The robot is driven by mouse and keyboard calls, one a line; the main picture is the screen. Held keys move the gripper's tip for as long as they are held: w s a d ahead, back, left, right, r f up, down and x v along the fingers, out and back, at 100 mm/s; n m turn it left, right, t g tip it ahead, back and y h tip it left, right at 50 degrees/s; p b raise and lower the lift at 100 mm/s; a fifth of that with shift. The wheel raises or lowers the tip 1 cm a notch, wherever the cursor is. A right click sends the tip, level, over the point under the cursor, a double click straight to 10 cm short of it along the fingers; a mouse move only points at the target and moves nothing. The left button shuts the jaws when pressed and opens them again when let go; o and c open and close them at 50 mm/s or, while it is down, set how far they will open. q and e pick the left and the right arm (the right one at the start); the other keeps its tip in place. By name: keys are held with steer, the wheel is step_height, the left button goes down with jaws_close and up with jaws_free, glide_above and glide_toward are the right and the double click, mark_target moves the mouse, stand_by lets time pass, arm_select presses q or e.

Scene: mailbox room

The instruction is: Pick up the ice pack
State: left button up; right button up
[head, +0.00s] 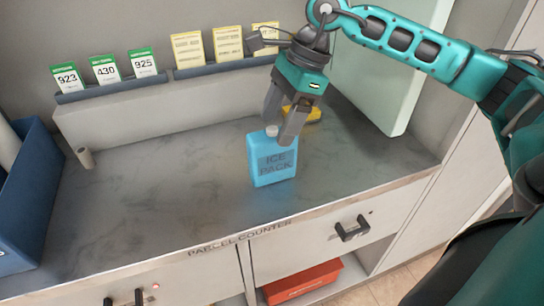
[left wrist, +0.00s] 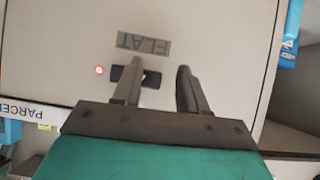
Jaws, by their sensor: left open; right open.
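The ice pack (head: 272,163) is a light blue block with a cap and dark lettering. It stands upright on the grey marbled parcel counter (head: 160,205) in the head view. My right gripper (head: 281,125) points down over the top of the ice pack. Its two fingers are apart, around or just in front of the cap; I cannot tell whether they touch it. My left gripper (left wrist: 158,90) shows in the left wrist view, open and empty, in front of a pale panel marked FLAT (left wrist: 143,44). The left gripper is not visible in the head view.
A yellow object (head: 304,113) lies behind the right gripper. Numbered green cards (head: 104,70) and yellow cards (head: 188,50) stand in racks at the back. A blue bin (head: 35,190) is at the left. A red box (head: 302,283) sits below the counter. The counter's left middle is mostly clear.

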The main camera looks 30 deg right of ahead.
mark_target(272, 133)
steer(key=x, duration=0.5)
steer(key=shift+w+f, duration=0.15)
steer(key=shift+f, duration=0.25)
steer(key=c, duration=1.2)
steer(key=shift+c, duration=0.5)
steer(key=shift+r, duration=0.15)
